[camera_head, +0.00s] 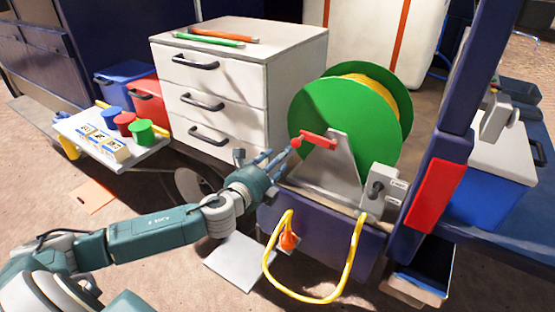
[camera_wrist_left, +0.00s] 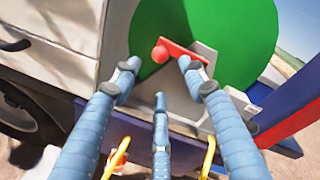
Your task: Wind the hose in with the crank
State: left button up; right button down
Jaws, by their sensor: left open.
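The hose reel (camera_head: 345,115) has a large green disc and stands on a grey bracket, with yellow hose (camera_head: 375,82) wound behind the disc. A red crank (camera_head: 320,139) with a round red knob is on its front; it also shows in the left wrist view (camera_wrist_left: 186,54). A yellow loop of hose (camera_head: 311,299) hangs below the bracket. My left gripper (camera_head: 279,158) is open just in front of the crank. In the left wrist view (camera_wrist_left: 158,72), the knob shows between and beyond the fingertips; contact cannot be told. My right gripper is not in view.
A white drawer cabinet (camera_head: 222,115) stands left of the reel. A grey box with a dark knob (camera_head: 379,187) sits right of the bracket. A blue post with a red panel (camera_head: 437,190) rises farther right. A side tray (camera_head: 90,132) holds small pots and cards.

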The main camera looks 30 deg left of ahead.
aim_at(292, 145)
pick_arm(q)
notch_tip(292, 145, down, 6)
jog(key=w+n+g+h+b, duration=0.15)
jog(key=n+b, duration=0.35)
jog(key=n, duration=0.6)
notch_tip(292, 145, up, 4)
jog(key=a+n+t+h+b, duration=0.3)
jog(key=n+b, duration=0.1)
jog(key=n, duration=0.8)
jog(key=p+x, duration=0.2)
jog(key=x, duration=0.7)
jog(key=shift+d, duration=0.2)
jog(key=shift+x, duration=0.75)
jog(key=shift+f, duration=0.1)
jog(key=shift+c, duration=0.4)
grip_shut()
